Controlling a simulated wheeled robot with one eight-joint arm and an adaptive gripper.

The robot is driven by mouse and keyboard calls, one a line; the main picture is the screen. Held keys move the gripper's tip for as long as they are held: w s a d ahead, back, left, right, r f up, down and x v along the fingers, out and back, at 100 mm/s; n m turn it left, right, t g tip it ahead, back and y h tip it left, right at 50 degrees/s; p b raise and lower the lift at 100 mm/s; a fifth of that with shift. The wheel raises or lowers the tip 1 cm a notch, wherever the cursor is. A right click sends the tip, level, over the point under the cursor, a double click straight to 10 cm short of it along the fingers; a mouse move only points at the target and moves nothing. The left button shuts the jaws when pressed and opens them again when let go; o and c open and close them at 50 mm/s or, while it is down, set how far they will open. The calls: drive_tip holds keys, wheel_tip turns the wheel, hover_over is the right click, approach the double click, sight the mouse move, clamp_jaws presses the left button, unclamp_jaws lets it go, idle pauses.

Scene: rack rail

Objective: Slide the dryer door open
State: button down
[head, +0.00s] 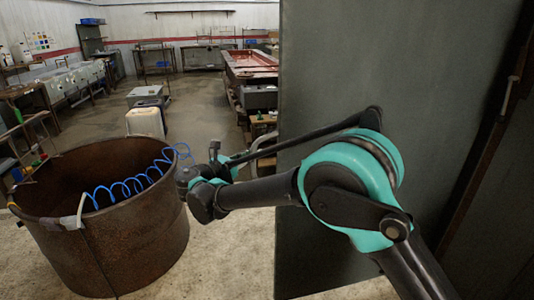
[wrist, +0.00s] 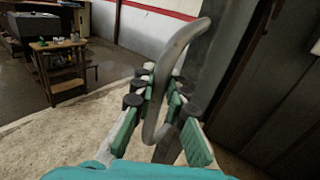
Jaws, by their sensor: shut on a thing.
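The dryer door looks like the tall flat grey-green panel (head: 400,70) filling the right-centre of the head view. A curved grey tube handle (head: 268,150) stands out from its left edge. In the wrist view the handle (wrist: 180,40) rises between my fingers, its top bending right toward the panel's dark edge (wrist: 215,50). My gripper (wrist: 162,95) is shut on the handle, with teal-padded fingers on both sides of the bar. In the head view my gripper (head: 235,163) is small and partly hidden by my own arm, which crosses in front of the panel.
A rusty round tub (head: 110,245) with a coiled blue hose (head: 125,185) stands at the left, close to my forearm. A rusty upright frame (head: 490,140) is at the far right. Workbenches and a long red table (head: 250,65) stand farther back. Some concrete floor is clear between them.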

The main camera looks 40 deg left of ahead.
drive_tip(key=s+a, duration=0.1)
drive_tip(key=s, duration=0.1)
drive_tip(key=s+a, duration=0.2)
drive_tip(key=shift+s+a+r, duration=0.1)
drive_tip(key=shift+s+a, duration=0.1)
drive_tip(key=shift+a, duration=0.1)
drive_tip(key=c, duration=1.5)
unclamp_jaws()
drive_tip(key=shift+c, duration=0.2)
drive_tip(key=shift+o, duration=0.2)
drive_tip(key=shift+s, duration=0.1)
drive_tip(key=s, duration=1.2)
drive_tip(key=shift+a, duration=0.45)
